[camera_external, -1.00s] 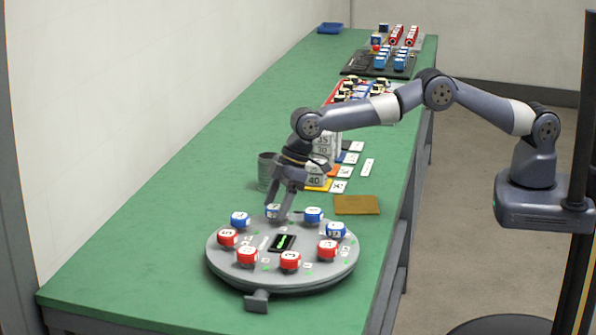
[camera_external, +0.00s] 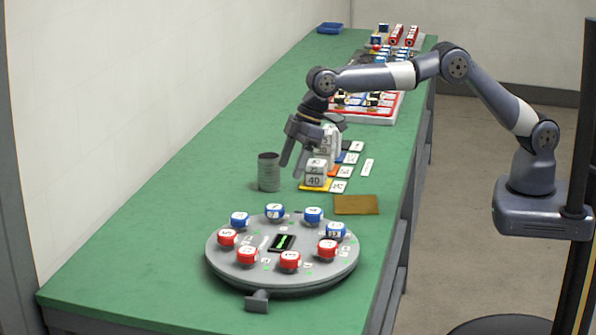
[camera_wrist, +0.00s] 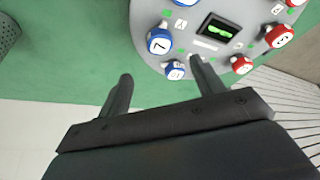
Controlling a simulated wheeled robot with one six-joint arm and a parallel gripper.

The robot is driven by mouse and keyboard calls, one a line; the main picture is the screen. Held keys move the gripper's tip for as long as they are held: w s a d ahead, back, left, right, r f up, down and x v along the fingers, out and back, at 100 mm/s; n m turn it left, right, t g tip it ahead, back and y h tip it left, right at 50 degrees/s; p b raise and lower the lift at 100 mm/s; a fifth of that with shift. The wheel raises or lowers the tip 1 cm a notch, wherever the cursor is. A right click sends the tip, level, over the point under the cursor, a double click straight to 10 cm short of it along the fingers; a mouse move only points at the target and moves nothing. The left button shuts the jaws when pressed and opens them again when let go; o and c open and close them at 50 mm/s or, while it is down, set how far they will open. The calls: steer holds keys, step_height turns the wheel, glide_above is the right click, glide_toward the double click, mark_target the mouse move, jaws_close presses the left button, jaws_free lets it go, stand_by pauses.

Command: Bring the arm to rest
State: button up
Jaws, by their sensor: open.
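My gripper (camera_external: 291,167) is open and empty in the external view. It hangs above the green table, in the air behind the round turntable and near the grey cup. In the wrist view my gripper (camera_wrist: 160,70) shows two spread dark fingers with nothing between them. My arm reaches in from its base at the right, with its elbow raised. The grey turntable (camera_external: 222,257) carries several red and blue numbered knobs around a small dark display (camera_external: 284,243). The turntable also shows at the top of the wrist view (camera_wrist: 190,25).
A grey ribbed cup (camera_external: 268,173) stands close to the left of my gripper. White numbered blocks (camera_external: 315,180) stand just right of it, beside small cards. A brown pad (camera_external: 357,205) lies nearer. Racks and trays fill the table's far end. The table's left side is clear.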

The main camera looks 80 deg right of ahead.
mark_target(276, 207)
stand_by(0.3)
steer(key=p+x, duration=0.2)
steer(key=x, duration=0.8)
steer(key=shift+w+a+f, duration=0.1)
steer(key=shift+w+f, duration=0.1)
steer(key=shift+f, duration=0.15)
